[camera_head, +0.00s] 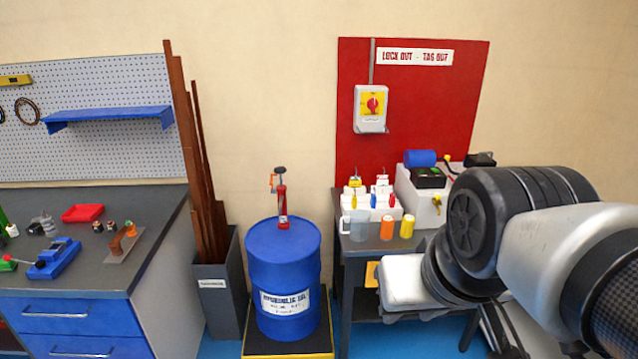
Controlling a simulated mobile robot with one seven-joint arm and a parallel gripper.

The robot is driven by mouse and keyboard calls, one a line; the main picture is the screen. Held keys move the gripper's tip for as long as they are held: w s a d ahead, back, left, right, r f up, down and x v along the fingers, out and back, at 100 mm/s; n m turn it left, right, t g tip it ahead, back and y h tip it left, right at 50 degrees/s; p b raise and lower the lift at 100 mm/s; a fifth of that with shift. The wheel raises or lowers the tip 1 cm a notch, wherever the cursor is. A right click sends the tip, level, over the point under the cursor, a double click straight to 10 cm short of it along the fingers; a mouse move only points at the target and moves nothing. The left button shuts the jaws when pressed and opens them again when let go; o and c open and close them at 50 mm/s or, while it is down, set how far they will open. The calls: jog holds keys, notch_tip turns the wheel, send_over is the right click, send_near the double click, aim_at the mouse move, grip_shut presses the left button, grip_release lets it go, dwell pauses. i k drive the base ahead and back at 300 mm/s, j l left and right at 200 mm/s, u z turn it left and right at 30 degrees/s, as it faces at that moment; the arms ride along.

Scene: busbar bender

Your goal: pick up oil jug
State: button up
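A small pale grey jug (358,226) with a white handle on its left side stands upright near the front left corner of the dark side table (344,246). It looks like the oil jug, but it is too small to see whether anything is in it. My arm enters from the right and reaches across the right part of the table. No fingertips of my gripper show, so its opening is hidden. Nothing visible touches the jug.
Orange (387,229) and yellow (407,227) cups stand right of the jug. A white holder (372,208) with bottles is behind. A blue oil drum (283,270) with a red pump (282,205) stands left. A blue-drawered workbench (75,315) is at far left.

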aim_at(354, 226)
jog(key=i+l, duration=0.15)
jog(key=i, duration=0.5)
jog(key=i+l, duration=0.1)
jog(key=i, duration=0.55)
jog(key=i+l, duration=0.15)
jog(key=i, duration=0.5)
